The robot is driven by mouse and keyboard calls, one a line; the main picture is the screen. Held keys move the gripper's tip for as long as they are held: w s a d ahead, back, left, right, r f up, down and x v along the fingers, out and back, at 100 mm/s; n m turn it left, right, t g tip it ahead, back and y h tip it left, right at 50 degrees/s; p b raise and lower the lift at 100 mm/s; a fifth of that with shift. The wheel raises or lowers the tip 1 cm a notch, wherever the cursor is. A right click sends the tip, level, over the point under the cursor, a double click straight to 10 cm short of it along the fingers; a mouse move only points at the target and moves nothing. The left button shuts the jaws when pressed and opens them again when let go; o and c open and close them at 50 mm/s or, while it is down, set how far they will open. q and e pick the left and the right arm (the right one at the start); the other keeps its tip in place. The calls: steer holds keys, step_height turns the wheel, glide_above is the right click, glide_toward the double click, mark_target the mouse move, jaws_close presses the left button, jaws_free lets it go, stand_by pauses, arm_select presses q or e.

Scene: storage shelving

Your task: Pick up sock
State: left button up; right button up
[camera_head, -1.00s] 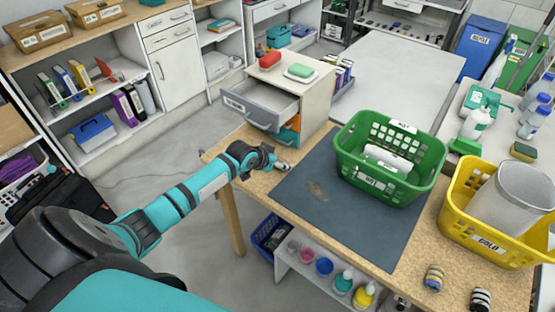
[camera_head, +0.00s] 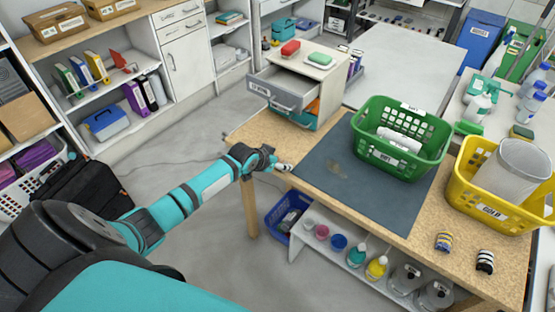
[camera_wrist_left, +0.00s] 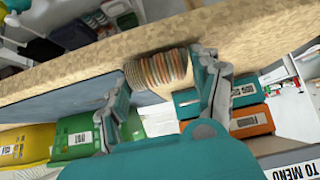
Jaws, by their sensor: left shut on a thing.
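A rolled sock with brown, grey and pale stripes (camera_wrist_left: 158,68) sits between the fingers of my left gripper in the left wrist view. My left gripper (camera_head: 275,163) is shut on it, at the near left edge of the wooden table (camera_head: 400,225). In the head view only a small pale end of the sock (camera_head: 285,167) shows past the fingers; the rest is hidden. Two other striped rolls lie at the table's near right: a yellow and blue one (camera_head: 443,241) and a black and white one (camera_head: 485,261). My right gripper is not in view.
A green basket (camera_head: 375,160) and a yellow basket (camera_head: 465,195) stand on the table. A dark mat (camera_head: 360,195) lies in front of the green one. A drawer unit with an open drawer (camera_head: 283,95) stands behind my gripper.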

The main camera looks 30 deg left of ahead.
arm_select(q)
steer(key=shift+s+f, duration=0.1)
steer(key=shift+s, duration=0.25)
steer(key=shift+w, duration=0.1)
steer(key=o, duration=1.2)
steer(key=shift+w, duration=0.15)
steer(key=v, duration=1.2)
steer(key=shift+o, duration=0.3)
steer(key=shift+f, duration=0.1)
